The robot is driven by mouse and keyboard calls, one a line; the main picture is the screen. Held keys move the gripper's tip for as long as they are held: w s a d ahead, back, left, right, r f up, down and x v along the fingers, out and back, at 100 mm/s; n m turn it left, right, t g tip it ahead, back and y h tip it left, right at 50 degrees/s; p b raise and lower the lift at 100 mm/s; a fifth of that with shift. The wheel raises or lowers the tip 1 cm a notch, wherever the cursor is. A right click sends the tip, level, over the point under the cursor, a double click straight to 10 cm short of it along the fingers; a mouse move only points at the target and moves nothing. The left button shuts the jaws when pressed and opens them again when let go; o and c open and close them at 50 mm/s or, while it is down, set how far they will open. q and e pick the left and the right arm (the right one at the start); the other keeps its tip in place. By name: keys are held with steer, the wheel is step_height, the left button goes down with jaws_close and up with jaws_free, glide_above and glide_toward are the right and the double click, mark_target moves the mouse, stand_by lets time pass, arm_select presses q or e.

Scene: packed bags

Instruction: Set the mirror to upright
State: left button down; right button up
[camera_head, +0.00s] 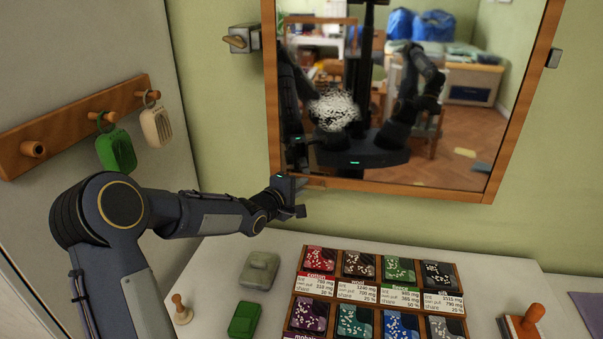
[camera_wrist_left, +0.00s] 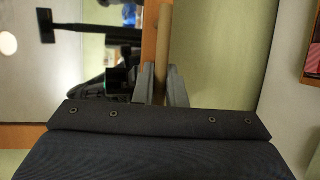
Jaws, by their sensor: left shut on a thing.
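The mirror (camera_head: 440,150) hangs on the green wall in a wooden frame, held between a bracket at its left (camera_head: 240,38) and one at its right (camera_head: 553,57). How far it tilts I cannot tell exactly. My left gripper (camera_head: 300,193) is at the frame's lower left corner. In the left wrist view the mirror's glass (camera_wrist_left: 75,75) fills the left, and my left gripper (camera_wrist_left: 161,82) is shut with a slim wooden piece at the mirror's edge (camera_wrist_left: 163,50) between its fingers. My right gripper is not seen directly; the glass reflects my body and an arm.
Below stands a white counter (camera_head: 265,235) with a wooden tray of coloured sample packs (camera_head: 345,264), grey (camera_head: 259,270) and green (camera_head: 244,319) blocks, and a wooden-handled stamp (camera_head: 522,322). A peg rail (camera_head: 75,128) with green (camera_head: 117,150) and beige (camera_head: 157,127) tags is at left.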

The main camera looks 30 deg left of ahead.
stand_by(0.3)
arm_select(q)
steer(key=c, duration=1.8)
jaws_free()
steer(key=v, duration=0.8)
